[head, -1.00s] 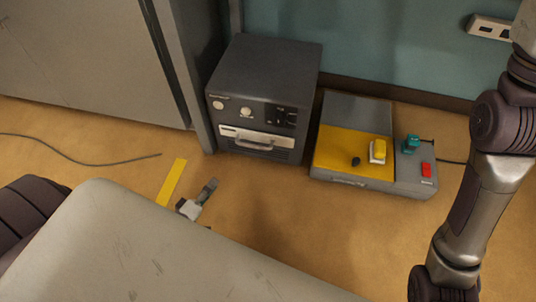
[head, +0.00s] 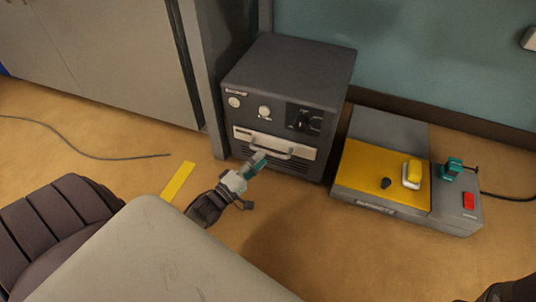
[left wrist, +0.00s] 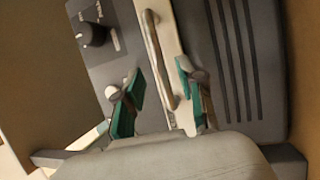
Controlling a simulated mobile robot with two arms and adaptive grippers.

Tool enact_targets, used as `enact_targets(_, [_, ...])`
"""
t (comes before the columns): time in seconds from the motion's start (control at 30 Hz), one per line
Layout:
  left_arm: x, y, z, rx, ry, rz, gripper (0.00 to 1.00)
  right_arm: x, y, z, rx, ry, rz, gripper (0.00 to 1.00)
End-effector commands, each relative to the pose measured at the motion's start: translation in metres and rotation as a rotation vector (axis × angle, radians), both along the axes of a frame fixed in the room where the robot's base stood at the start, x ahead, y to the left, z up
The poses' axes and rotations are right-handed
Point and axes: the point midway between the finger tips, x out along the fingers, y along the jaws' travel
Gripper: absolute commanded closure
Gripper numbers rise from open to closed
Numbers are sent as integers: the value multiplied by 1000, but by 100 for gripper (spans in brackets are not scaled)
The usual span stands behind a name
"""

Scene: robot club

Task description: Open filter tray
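The filter tray (head: 243,134) is a pale panel with a bar handle (head: 270,146) on the front of a dark grey box unit (head: 287,75). Its panel looks flush with the unit's front. My left gripper (head: 258,162) is just in front of the handle in the head view. In the left wrist view the teal fingers of my left gripper (left wrist: 158,98) are spread apart, with the handle (left wrist: 157,60) reaching between them. I cannot tell whether a finger touches it. My right gripper does not show.
A grey and yellow machine (head: 365,168) with a red switch (head: 468,201) stands on the floor to the right. A grey cabinet (head: 110,55) is at the left. A yellow strip (head: 178,181) and a cable (head: 85,153) lie on the floor.

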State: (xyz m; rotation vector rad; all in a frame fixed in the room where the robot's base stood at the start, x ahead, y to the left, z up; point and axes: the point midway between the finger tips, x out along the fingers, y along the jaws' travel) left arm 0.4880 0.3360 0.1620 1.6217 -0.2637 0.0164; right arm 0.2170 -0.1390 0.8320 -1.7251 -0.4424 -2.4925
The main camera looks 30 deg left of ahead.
Motion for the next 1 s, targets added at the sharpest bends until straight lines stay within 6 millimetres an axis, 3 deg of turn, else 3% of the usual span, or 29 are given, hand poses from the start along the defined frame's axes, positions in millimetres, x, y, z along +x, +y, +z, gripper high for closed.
enact_targets(0.03, [10,-2,-2,-1,-4,1,61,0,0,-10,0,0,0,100])
enact_targets(0.23, [33,-6,4,-1,-2,0,61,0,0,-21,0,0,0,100])
enact_targets(0.63, [40,-7,7,0,2,0,61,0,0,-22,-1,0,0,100])
enact_targets(0.87, [40,-7,7,0,2,0,99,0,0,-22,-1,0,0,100])
enact_targets(1.0, [40,-7,7,0,2,0,100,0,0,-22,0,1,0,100])
